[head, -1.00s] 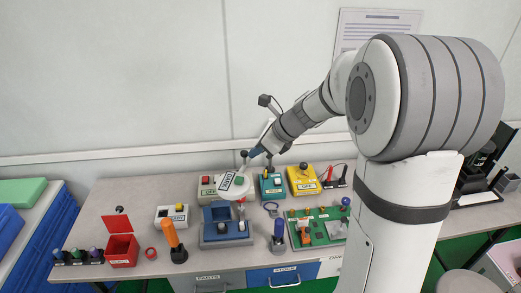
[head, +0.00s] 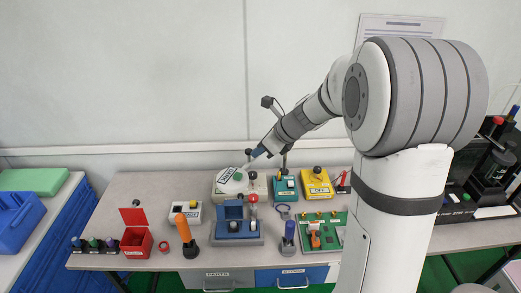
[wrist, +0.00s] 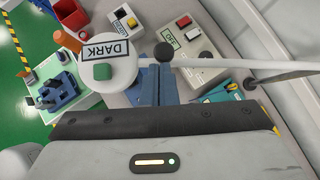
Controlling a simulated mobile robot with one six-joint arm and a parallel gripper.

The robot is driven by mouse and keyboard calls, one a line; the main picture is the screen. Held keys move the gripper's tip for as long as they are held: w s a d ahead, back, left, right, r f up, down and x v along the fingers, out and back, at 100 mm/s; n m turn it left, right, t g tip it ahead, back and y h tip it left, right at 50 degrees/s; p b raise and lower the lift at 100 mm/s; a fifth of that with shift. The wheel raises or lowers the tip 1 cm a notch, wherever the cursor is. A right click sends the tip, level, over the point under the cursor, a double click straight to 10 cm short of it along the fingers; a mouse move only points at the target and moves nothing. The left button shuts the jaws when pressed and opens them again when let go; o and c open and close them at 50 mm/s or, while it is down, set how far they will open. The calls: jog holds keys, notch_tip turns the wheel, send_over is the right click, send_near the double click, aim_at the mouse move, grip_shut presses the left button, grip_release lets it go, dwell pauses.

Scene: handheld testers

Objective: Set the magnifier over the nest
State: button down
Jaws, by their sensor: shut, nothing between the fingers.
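The magnifier's round white head (head: 229,183) has a green button and a DARK label.
A teal tester (head: 286,195) and a yellow tester (head: 317,188) stand at right. An orange-handled tool (head: 184,229) stands upright left of the nest, with a red open box (head: 136,243) farther left.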

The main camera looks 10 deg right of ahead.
jog(key=s+f+v, duration=0.1)
jog(key=s+v, duration=0.1)
jog(key=v, duration=1.1)
jog(key=s+f+n+g+h, duration=0.1)
jog(key=s+f+n+h, duration=0.2)
jog(key=s+n, duration=0.7)
jog(key=s+f+n+h, duration=0.3)
jog(key=s+n, duration=0.8)
jog(key=n, duration=0.4)
jog(key=shift+s+a+f+g+h, duration=0.15)
jog(key=shift+s+a+g+h, duration=0.05)
jog(key=shift+a+g+h, duration=0.25)
